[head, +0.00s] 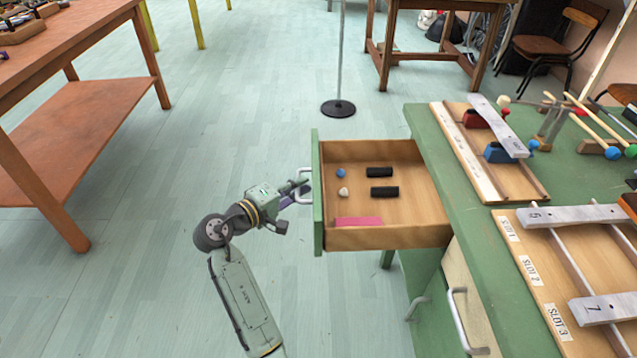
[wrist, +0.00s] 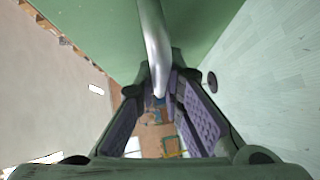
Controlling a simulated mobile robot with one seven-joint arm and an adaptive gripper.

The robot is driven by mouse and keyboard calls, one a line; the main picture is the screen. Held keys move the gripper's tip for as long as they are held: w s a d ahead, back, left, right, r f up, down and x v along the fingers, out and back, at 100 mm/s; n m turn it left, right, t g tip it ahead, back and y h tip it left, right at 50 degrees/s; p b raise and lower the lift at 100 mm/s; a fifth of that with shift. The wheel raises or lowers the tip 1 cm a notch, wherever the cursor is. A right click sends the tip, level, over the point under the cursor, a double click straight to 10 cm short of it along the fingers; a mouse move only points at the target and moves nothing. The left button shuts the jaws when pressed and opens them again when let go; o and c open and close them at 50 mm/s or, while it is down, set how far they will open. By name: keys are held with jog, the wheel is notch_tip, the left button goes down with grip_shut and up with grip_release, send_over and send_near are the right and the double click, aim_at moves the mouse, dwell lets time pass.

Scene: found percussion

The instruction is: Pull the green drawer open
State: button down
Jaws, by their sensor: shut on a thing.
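The green drawer (head: 317,225) stands pulled well out from the left side of the green bench (head: 432,140), and its wooden inside shows. It holds a small blue ball (head: 341,173), a whitish lump (head: 343,191), two black blocks (head: 381,192) and a pink piece (head: 358,221). My gripper (head: 298,190) is at the outer face of the drawer, shut on its metal handle (head: 303,172). In the wrist view the handle (wrist: 153,40) runs down between the purple-padded fingers (wrist: 168,98). The exact contact is partly hidden.
Metal bars and mallets lie on the bench top at right. A second handle (head: 458,320) is on the bench front below. An orange-brown table (head: 75,50) stands at left, and a round black stand base (head: 338,108) behind the drawer. The floor left of the drawer is clear.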

jog(key=shift+a, duration=0.7)
jog(key=c, duration=1.7)
grip_release()
jog(key=shift+s+a, duration=0.1)
jog(key=v, duration=1.1)
jog(key=shift+s+a+r, duration=0.15)
jog(key=shift+s+a, duration=0.1)
